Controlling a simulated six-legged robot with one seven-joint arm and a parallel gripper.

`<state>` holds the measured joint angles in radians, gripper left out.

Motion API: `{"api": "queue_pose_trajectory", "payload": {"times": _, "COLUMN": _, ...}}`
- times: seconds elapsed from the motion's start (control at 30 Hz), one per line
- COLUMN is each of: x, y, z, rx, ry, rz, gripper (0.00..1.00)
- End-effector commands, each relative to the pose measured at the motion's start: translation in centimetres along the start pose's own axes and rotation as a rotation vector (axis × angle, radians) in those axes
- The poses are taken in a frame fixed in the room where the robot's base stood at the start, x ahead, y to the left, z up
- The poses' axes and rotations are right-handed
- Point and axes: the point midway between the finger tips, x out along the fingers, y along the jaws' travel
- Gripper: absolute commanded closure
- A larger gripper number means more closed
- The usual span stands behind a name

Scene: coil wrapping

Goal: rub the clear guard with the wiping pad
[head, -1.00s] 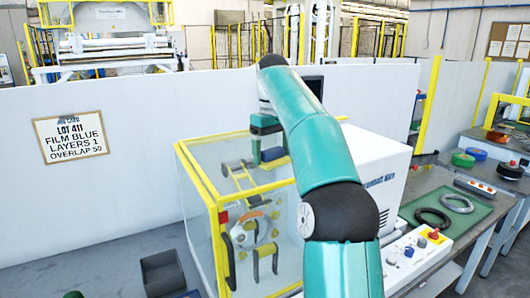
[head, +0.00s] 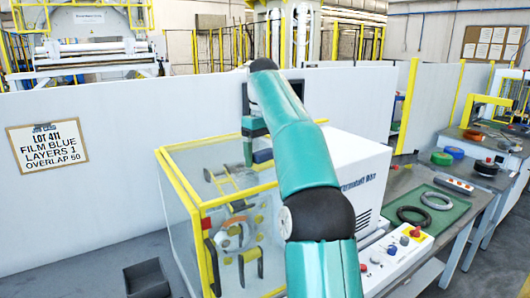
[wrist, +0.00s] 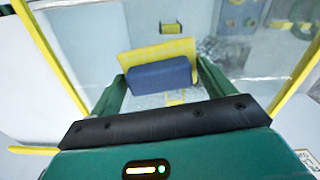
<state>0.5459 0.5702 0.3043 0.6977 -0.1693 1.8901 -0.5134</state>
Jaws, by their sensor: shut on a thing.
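The wiping pad is a blue block with a yellow sheet along one side; it shows in the wrist view (wrist: 160,74) and as a small blue patch in the head view (head: 262,156). My gripper (wrist: 160,78) is shut on the pad, one green finger at each end. In the head view my gripper (head: 254,152) is over the top of the clear guard (head: 188,225), a transparent box with yellow edges. Whitish smudges show on the clear panel beside the pad in the wrist view. I cannot tell whether the pad touches the panel.
A white machine (head: 350,165) stands right of the guard, with a button panel (head: 395,250) in front. Dark and grey rings lie on a green mat (head: 455,205) at the right. A dark bin (head: 147,278) stands at lower left. A white partition is behind.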

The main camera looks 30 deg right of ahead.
Motion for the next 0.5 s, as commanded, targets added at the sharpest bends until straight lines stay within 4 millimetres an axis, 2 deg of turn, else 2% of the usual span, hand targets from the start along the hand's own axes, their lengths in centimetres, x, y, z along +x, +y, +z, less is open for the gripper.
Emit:
{"api": "queue_pose_trajectory", "payload": {"times": 0.23, "x": 0.2, "y": -2.0, "z": -0.3, "rx": -0.001, "ry": -0.001, "rz": 0.001, "gripper": 0.37}}
{"api": "queue_pose_trajectory", "payload": {"times": 0.5, "x": 0.3, "y": -2.8, "z": -0.5, "rx": 0.0, "ry": -0.001, "rz": -0.001, "gripper": 0.37}}
